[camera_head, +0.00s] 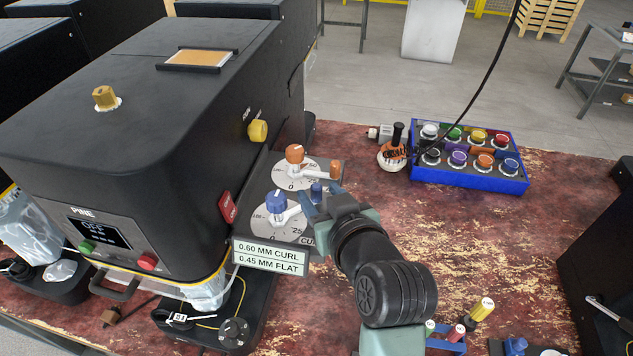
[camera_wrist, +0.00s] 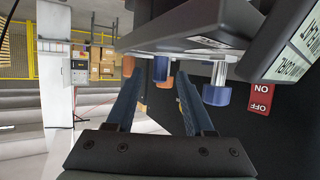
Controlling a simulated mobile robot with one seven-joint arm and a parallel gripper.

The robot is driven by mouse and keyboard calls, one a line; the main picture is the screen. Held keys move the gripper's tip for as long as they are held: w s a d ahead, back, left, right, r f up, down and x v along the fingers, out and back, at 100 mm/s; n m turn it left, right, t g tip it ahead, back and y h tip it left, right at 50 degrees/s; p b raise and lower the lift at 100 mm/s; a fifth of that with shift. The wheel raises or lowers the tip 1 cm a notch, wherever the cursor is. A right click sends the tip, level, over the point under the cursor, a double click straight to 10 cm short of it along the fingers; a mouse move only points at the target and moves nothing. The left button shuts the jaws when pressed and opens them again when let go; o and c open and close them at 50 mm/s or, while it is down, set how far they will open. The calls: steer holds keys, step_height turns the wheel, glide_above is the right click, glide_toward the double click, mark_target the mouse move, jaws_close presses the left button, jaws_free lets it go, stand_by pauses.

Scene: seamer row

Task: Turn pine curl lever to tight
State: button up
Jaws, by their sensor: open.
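The black PINE machine (camera_head: 130,150) has a side plate with two dials. The lower dial has a blue hub (camera_head: 276,201), a white scale and partly hidden lettering starting "CU". Its lever's upright blue handle (camera_head: 316,189) is at the right. The blue handle (camera_wrist: 160,68) also shows in the wrist view. My gripper (camera_head: 320,197) is open at this handle; in the wrist view its fingers stand on either side of it, apart. The upper dial has an orange hub (camera_head: 295,153) and orange lever handle (camera_head: 335,169). The exact lever reading is hidden by my gripper.
A label (camera_head: 269,257) reads 0.60 MM CURL, 0.45 MM FLAT. A red ON/OFF switch (camera_head: 228,206) and a yellow knob (camera_head: 258,130) are on the machine's side. A blue crate (camera_head: 470,180) of coloured round pieces stands at the back right. The worn red bench (camera_head: 520,250) has free room.

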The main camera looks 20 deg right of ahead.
steer(key=shift+x, duration=1.35)
jaws_close()
stand_by(0.5)
